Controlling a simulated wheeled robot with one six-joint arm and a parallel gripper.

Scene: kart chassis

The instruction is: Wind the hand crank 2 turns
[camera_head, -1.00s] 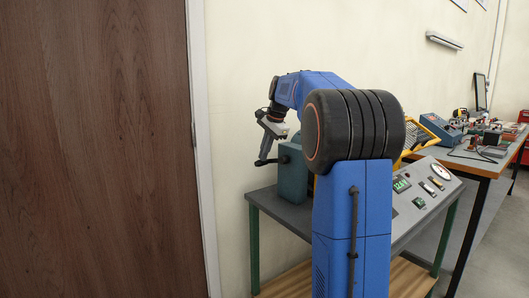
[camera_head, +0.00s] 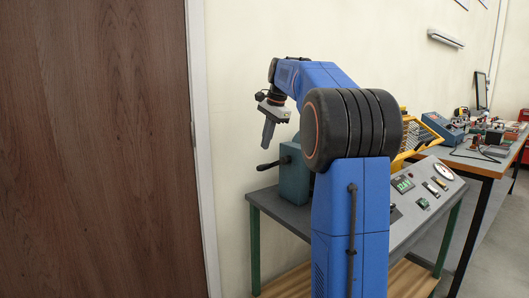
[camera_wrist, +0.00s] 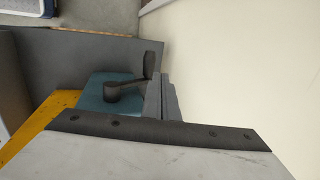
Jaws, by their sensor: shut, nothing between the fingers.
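The hand crank has a dark arm and grip (camera_head: 267,166) that sticks out to the left of a teal housing (camera_head: 294,178) on the bench. In the wrist view the crank arm (camera_wrist: 125,90) lies across the top of the teal housing (camera_wrist: 95,103), with its dark grip at the outer end beside my fingers. My gripper (camera_head: 267,146) points down above the crank grip, with a visible gap between them in the head view. Its grey fingers, also in the wrist view (camera_wrist: 162,98), are together and hold nothing. My arm hides part of the housing's right side.
The grey bench (camera_head: 275,207) has a sloped panel (camera_head: 420,198) with displays and a gauge on its right. A yellow frame (camera_head: 424,138) stands behind my arm. A cream wall (camera_head: 235,90) is close behind the crank. A brown door (camera_head: 95,150) fills the left.

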